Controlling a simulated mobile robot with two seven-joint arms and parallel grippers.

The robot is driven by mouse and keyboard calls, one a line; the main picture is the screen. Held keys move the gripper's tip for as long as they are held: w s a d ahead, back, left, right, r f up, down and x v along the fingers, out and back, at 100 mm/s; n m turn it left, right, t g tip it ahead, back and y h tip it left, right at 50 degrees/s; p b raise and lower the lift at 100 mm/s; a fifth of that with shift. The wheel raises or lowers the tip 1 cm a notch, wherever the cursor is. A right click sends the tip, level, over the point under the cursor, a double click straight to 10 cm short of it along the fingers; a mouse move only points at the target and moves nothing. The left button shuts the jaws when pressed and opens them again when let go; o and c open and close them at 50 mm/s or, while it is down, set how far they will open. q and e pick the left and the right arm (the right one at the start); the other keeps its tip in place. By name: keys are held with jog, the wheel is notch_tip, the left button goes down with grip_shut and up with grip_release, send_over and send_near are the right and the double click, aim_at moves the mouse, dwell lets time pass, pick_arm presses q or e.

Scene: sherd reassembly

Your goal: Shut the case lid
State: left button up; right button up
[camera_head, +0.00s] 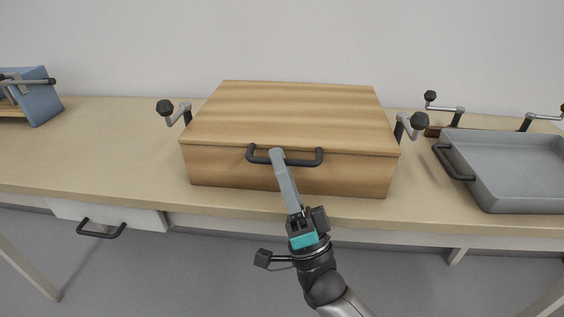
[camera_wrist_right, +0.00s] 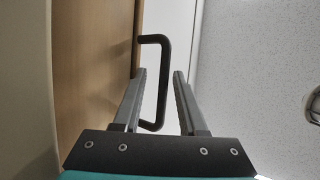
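The wooden case (camera_head: 230,170) stands on the bench with its wooden lid (camera_head: 290,110) lying flat on top, closed as far as I can see. A dark bar handle (camera_head: 318,157) is on the front, near the lid's edge. My right gripper (camera_head: 277,153) reaches up to the middle of this handle from the front. In the right wrist view the two fingers (camera_wrist_right: 158,72) are apart, with the handle (camera_wrist_right: 163,55) showing between them. It does not look clamped. My left gripper is not in view.
Lever arms with black knobs (camera_head: 166,107) flank the case on both sides. A grey tray (camera_head: 515,188) with a dark handle is at the right. A blue object (camera_head: 38,100) is at the far left. The bench (camera_head: 115,155) is clear left of the case.

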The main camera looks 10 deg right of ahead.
jog(key=shift+d+r, duration=0.1)
jog(key=shift+s+f, duration=0.15)
jog(key=shift+f, duration=0.05)
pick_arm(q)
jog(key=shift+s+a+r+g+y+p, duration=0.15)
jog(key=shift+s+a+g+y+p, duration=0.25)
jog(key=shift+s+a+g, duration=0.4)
pick_arm(e)
jog(key=v, duration=1.5)
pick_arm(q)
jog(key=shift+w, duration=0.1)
pick_arm(e)
jog(key=shift+r, duration=0.1)
